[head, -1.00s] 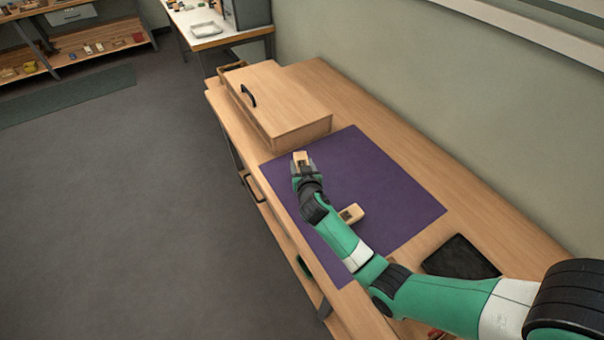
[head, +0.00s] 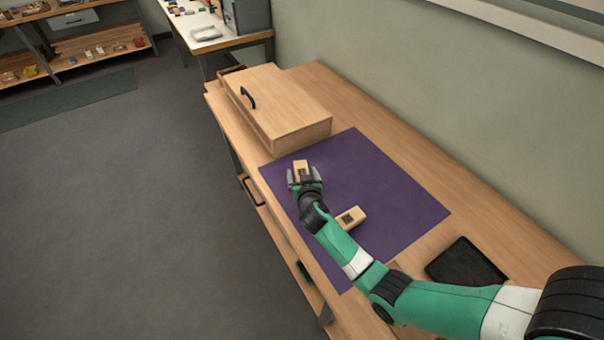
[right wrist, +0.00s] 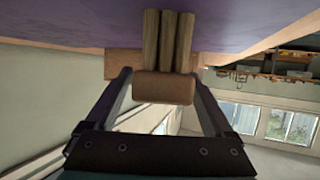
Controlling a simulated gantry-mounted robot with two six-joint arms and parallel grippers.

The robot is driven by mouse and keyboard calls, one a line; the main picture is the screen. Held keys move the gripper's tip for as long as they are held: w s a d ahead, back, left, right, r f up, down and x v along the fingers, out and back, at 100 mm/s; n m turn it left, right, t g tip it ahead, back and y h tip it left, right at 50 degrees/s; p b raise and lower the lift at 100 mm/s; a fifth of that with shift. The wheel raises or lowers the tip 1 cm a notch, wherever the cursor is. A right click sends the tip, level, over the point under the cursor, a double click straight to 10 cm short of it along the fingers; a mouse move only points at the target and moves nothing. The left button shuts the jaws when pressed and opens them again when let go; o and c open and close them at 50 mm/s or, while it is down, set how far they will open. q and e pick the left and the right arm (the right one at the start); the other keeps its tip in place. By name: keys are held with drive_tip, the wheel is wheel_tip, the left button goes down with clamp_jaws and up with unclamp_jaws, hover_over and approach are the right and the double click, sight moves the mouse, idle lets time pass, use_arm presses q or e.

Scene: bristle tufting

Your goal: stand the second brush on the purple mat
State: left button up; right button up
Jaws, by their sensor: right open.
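One brush (head: 301,168), a pale wooden block, is at the near-left part of the purple mat (head: 390,195), close to the wooden box. In the right wrist view the block (right wrist: 163,88) has several thick tan tufts (right wrist: 168,40) reaching to the mat, so it appears to stand on its bristles. My right gripper (head: 304,177) is open, its fingers apart on either side of the block. The other brush (head: 351,216), a wooden block with a dark patch on top, sits on the mat beside my right forearm; its underside is hidden. My left gripper is out of view.
A wooden box (head: 290,110) with a black handle stands just beyond the mat. A black pad (head: 465,263) lies on the bench right of the mat. The mat's right half is clear. The bench's front edge runs close along the left.

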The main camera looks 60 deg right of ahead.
drive_tip(key=shift+r+p, duration=0.3)
drive_tip(key=p+v, duration=0.1)
drive_tip(key=v, duration=0.4)
drive_tip(key=shift+s+a+p, duration=0.1)
drive_tip(key=shift+a+p, duration=0.1)
drive_tip(key=shift+p, duration=0.2)
drive_tip(key=w+a+r+n+t+y, duration=0.1)
drive_tip(key=w+a+r+t, duration=0.25)
drive_tip(key=r, duration=0.55)
drive_tip(key=w+a+r+t, duration=0.25)
drive_tip(key=w+r, duration=0.25)
drive_tip(key=r, duration=0.4)
drive_tip(key=w+a+r+n+t+y, duration=0.15)
drive_tip(key=a+r, duration=0.25)
drive_tip(key=r, duration=0.5)
drive_tip(key=a+r+n+t+y, duration=0.1)
drive_tip(key=a+r+t, duration=0.3)
drive_tip(key=r, duration=0.5)
drive_tip(key=s+a+r+n+t+y, duration=0.4)
drive_tip(key=s+a+r, duration=0.2)
drive_tip(key=r, duration=0.5)
drive_tip(key=s+a+r+n+t+y, duration=0.3)
drive_tip(key=s+a+r+y, duration=0.2)
drive_tip(key=r, duration=0.7)
drive_tip(key=s+a, duration=0.2)
drive_tip(key=s, duration=0.1)
drive_tip(key=shift+a+n+t, duration=0.2)
drive_tip(key=shift+n+t, duration=0.15)
